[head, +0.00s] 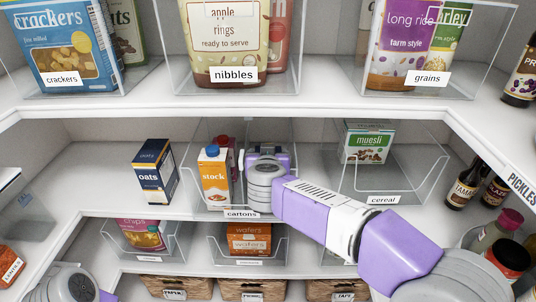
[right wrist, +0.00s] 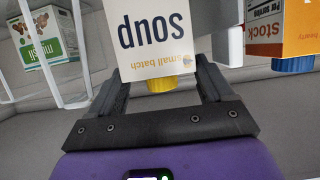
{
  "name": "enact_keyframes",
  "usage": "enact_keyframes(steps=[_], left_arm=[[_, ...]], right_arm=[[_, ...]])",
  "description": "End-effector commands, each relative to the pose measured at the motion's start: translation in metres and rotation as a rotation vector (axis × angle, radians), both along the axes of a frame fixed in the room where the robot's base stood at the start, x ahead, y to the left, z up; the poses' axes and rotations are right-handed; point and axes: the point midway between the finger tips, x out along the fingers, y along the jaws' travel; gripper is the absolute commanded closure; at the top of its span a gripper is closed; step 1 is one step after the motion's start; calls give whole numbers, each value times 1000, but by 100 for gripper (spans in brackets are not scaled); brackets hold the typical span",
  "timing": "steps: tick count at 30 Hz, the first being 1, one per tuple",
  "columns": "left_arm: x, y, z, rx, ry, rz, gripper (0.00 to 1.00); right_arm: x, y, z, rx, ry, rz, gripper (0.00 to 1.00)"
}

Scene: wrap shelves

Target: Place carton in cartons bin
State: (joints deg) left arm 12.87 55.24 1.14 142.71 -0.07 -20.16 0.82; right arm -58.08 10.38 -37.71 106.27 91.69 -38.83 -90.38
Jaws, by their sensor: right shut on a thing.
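The soup carton (right wrist: 155,38) is white with dark lettering and a yellow cap. It shows upside down in the right wrist view, between the fingers of my right gripper (right wrist: 158,78), which is shut on it. In the head view my right gripper (head: 268,153) is at the right part of the clear cartons bin (head: 241,213) on the middle shelf, and my wrist hides the soup carton. An orange and white stock carton (head: 214,180) with a blue cap stands upright in the bin's left part, with a red-capped carton (head: 223,143) behind it. My left gripper is out of view.
A dark blue oats box (head: 154,170) stands on the shelf left of the bin. The clear cereal bin (head: 383,199) with a muesli box (head: 367,143) is to the right. The upper shelf edge (head: 300,112) runs above my right gripper. Dark bottles (head: 463,185) stand at the far right.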

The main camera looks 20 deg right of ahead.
Motion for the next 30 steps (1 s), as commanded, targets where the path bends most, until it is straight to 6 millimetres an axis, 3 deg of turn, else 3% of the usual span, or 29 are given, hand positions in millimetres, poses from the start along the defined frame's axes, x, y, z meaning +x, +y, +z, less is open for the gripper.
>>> enact_keyframes(steps=[9, 10, 11, 26, 30], left_arm=[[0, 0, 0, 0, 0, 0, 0], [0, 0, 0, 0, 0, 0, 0], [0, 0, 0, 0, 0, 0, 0], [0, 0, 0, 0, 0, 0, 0], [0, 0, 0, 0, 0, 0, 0]], right_arm=[[0, 0, -5, 1, -2, 1, 100], [0, 0, -7, 1, 3, 0, 15], [0, 0, -8, 1, 3, 0, 10], [-1, -2, -9, 4, 7, -6, 9], [-1, 0, 3, 6, 3, -4, 9]])
